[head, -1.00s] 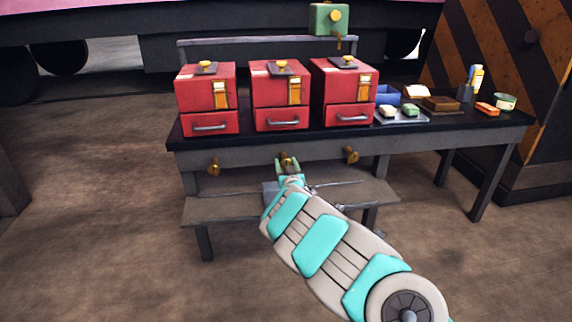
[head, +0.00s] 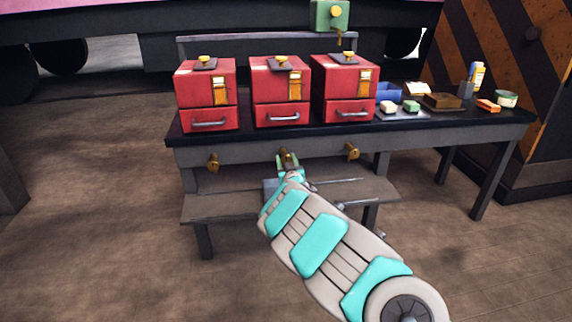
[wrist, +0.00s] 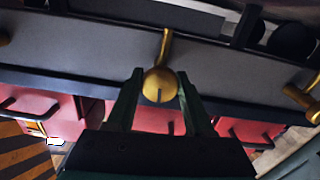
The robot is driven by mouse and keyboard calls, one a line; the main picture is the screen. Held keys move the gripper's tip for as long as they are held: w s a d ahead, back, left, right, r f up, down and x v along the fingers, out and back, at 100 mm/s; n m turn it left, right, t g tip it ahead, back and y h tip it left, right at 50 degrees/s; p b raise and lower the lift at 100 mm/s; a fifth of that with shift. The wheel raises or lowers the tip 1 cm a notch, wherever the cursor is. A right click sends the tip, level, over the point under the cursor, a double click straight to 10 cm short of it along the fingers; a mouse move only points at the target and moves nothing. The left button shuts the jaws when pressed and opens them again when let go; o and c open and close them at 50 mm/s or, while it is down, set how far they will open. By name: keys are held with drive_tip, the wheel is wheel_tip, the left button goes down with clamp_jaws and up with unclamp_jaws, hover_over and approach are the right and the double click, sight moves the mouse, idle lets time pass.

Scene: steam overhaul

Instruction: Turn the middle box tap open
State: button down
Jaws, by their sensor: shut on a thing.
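The middle box tap (head: 287,155) is a brass tap on the front rail of the bench, below the middle red box (head: 280,92). In the wrist view the tap (wrist: 160,86) shows a round brass knob and a thin brass stem running up in the picture. My gripper (wrist: 158,82) is shut on this knob, with one dark green finger on each side. In the head view my gripper (head: 288,163) is at the tap and partly hides it. How far the tap is turned is hard to tell.
Brass taps sit on the rail to the left (head: 213,162) and right (head: 352,152). Red boxes stand left (head: 206,95) and right (head: 344,90) on the bench. A lower shelf (head: 225,207) lies under my gripper. Small items sit at the bench's right end.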

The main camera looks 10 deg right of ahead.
drive_tip(key=n+b, duration=0.1)
drive_tip(key=b, duration=0.1)
drive_tip(key=shift+a+f+b, duration=0.1)
drive_tip(key=shift+f+b, duration=0.2)
drive_tip(key=shift+f, duration=0.1)
drive_tip(key=n+b, duration=0.3)
drive_tip(key=b, duration=0.1)
drive_tip(key=n+b, duration=0.5)
drive_tip(key=b, duration=0.2)
drive_tip(key=shift+r+n, duration=0.1)
drive_tip(key=shift+n, duration=0.2)
drive_tip(key=n+b, duration=0.2)
drive_tip(key=n, duration=0.1)
drive_tip(key=shift+r+n, duration=0.25)
drive_tip(key=shift+n, duration=1.85)
drive_tip(key=shift+c, duration=1.5)
unclamp_jaws()
